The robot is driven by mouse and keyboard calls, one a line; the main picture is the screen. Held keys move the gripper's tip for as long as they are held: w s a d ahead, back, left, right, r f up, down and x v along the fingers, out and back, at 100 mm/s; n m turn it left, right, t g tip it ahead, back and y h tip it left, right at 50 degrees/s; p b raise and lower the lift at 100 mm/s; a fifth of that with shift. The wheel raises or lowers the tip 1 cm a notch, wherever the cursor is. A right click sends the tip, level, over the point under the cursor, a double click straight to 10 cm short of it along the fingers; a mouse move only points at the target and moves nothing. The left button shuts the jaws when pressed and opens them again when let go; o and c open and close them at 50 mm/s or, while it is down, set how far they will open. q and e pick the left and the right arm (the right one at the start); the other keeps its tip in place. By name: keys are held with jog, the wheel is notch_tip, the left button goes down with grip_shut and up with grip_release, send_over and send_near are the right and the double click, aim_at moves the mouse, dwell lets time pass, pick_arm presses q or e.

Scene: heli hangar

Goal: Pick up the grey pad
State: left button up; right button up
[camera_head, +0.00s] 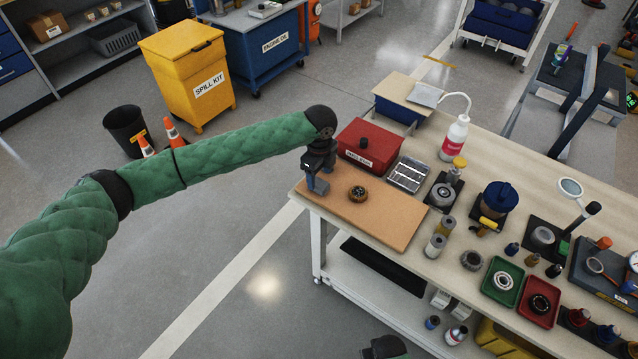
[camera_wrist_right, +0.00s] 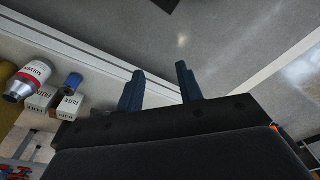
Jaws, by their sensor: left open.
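A flat grey pad (camera_head: 427,94) lies on a tan board (camera_head: 402,88) over a blue bin at the back end of the workbench; I take it for the task's pad. My left gripper (camera_head: 318,186) is open and empty. It points down above the left end of the brown work mat (camera_head: 372,215), well short of the pad, with the red box between them. My right gripper (camera_wrist_right: 160,72) is open and empty in the right wrist view, low beside the bench over the floor. The pad does not show in that view.
A red lidded box (camera_head: 369,146), a small round black part (camera_head: 358,193), a silver tray (camera_head: 409,174) and a white bottle (camera_head: 455,138) stand near. Several parts and trays crowd the bench's right side. The brown mat is mostly clear.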

aim_at(319, 186)
pick_arm(q)
jog(key=shift+s+f+p, duration=0.1)
jog(key=shift+f+p, duration=0.25)
jog(key=shift+f, duration=1.05)
pick_arm(e)
jog(key=shift+s+d+f, duration=0.15)
jog(key=shift+s+f, duration=0.05)
jog(key=shift+f, duration=0.65)
jog(key=shift+s+d+f, duration=0.1)
jog(key=shift+s+f, duration=0.1)
jog(key=shift+f, duration=0.65)
pick_arm(q)
jog(key=c, duration=1.1)
jog(key=shift+o, duration=0.2)
jog(key=shift+r, duration=0.1)
